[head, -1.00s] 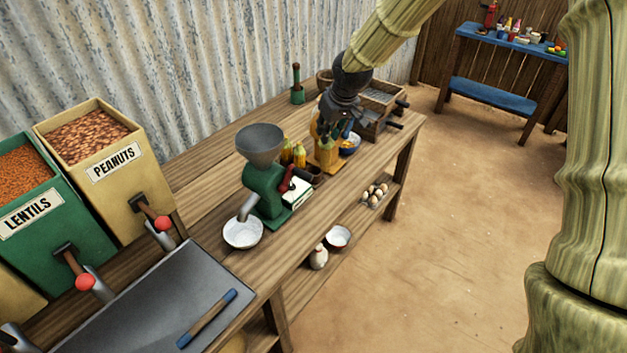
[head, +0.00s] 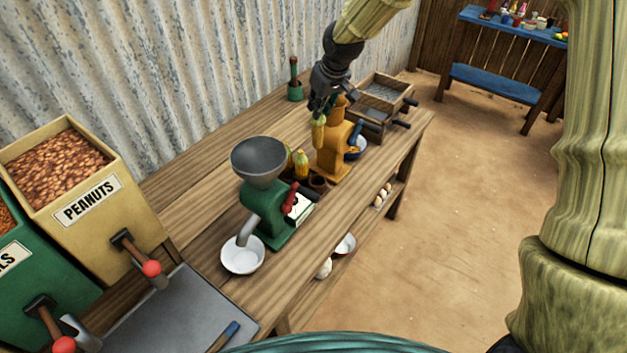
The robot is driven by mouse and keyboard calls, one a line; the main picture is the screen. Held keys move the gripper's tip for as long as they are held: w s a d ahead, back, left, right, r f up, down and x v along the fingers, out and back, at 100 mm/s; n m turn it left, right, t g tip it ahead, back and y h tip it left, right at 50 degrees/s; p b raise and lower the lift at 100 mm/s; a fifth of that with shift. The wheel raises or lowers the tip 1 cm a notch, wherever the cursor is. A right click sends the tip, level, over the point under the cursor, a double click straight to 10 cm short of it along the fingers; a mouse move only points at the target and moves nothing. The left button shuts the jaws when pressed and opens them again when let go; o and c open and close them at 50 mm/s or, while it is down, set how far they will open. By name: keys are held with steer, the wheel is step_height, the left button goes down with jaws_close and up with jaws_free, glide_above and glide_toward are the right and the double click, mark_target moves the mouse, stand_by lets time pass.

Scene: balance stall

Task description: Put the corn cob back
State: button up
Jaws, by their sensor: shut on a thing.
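My gripper (head: 322,106) is shut on a yellow-green corn cob (head: 318,134), which hangs upright below the fingers. The cob is held just left of the orange hand-cranked machine (head: 335,150), above the table. Yellow corn cobs (head: 302,164) stand upright on the table between the green grinder and the orange machine. The bases of the standing cobs are partly hidden by the green grinder.
The green grinder (head: 272,205) with its grey hopper stands in front, with a white bowl (head: 242,254) under its spout. Wooden drawers (head: 384,92) and a green-based tool (head: 295,80) stand behind. The wooden table (head: 195,185) has free room along the wall.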

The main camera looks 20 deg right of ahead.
mark_target(319, 133)
steer(key=shift+w+f+b, duration=0.55)
steer(key=shift+w+f, duration=0.2)
steer(key=shift+w, duration=0.15)
steer(key=shift+f, duration=0.2)
steer(key=shift+s+d+f+b, duration=0.1)
steer(key=shift+s+f+b, duration=0.1)
steer(key=shift+s+b, duration=0.65)
steer(key=f+b, duration=0.3)
steer(key=f, duration=0.1)
steer(key=f+b, duration=0.2)
steer(key=shift+w+b, duration=0.3)
steer(key=shift+w, duration=0.1)
steer(key=shift+s+f+b, duration=0.15)
steer(key=shift+f+b, duration=0.15)
steer(key=shift+b, duration=0.1)
steer(key=shift+f+b, duration=0.4)
steer(key=shift+f, duration=0.05)
step_height(319, 133, down, 10)
steer(key=p, duration=0.2)
steer(key=shift+p, duration=0.3)
